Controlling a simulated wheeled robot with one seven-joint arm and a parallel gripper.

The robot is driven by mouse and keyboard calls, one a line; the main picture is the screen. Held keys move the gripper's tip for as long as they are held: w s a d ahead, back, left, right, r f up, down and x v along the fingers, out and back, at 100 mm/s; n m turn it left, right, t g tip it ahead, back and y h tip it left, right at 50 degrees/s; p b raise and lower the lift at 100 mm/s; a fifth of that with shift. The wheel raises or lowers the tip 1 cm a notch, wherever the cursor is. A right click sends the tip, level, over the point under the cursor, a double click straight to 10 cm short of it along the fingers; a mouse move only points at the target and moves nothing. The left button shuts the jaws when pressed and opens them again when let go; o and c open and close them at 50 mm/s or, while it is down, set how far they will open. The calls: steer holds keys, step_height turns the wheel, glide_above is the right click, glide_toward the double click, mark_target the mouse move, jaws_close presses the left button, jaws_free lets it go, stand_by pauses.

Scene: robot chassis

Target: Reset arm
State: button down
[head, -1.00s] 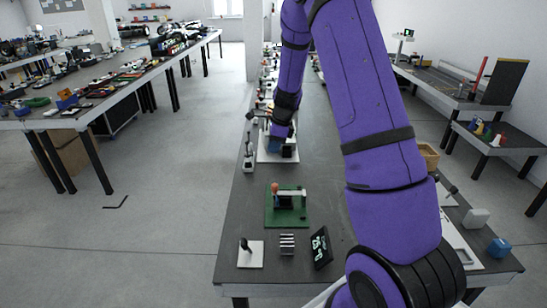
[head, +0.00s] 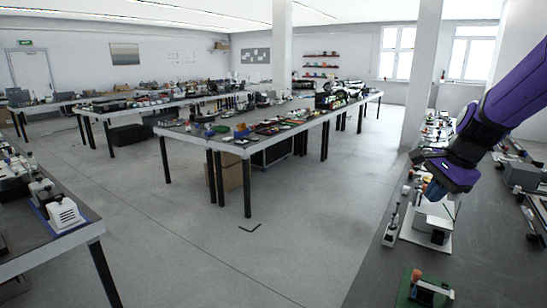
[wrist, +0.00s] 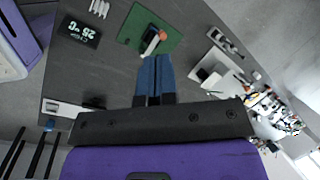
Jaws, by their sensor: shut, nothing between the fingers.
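My purple arm reaches in from the right edge of the head view and bends down over the dark workbench (head: 420,268). My gripper (head: 433,190) hangs at its end, close to a white-based fixture (head: 408,232); I cannot tell from this view whether they touch. In the wrist view my gripper (wrist: 155,76) shows two blue fingers shut together with nothing between them. Beyond the fingertips is a green board (wrist: 135,22) with an orange-topped part on it. The same green board shows at the bottom of the head view (head: 405,290).
A small display (wrist: 80,32) lies left of the green board in the wrist view. A long table (head: 240,148) crosses the room's middle, and a table with white devices (head: 65,215) stands at left.

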steer(key=s+a+r+n+t, duration=0.1)
steer(key=s+a+r+n, duration=0.1)
steer(key=s+n, duration=0.3)
steer(key=s+a+r+n+h, duration=0.1)
steer(key=s+r+n, duration=0.3)
steer(key=s, duration=0.7)
steer(key=s+a+r+n+t+h, duration=0.1)
steer(key=s+a+r+n, duration=0.2)
steer(key=s+n, duration=0.3)
steer(key=s, duration=0.2)
steer(key=shift+s+a+r+t, duration=0.15)
steer(key=shift+s+a+t, duration=0.15)
steer(key=shift+s+a, duration=0.1)
steer(key=shift+w, duration=0.2)
stand_by(0.4)
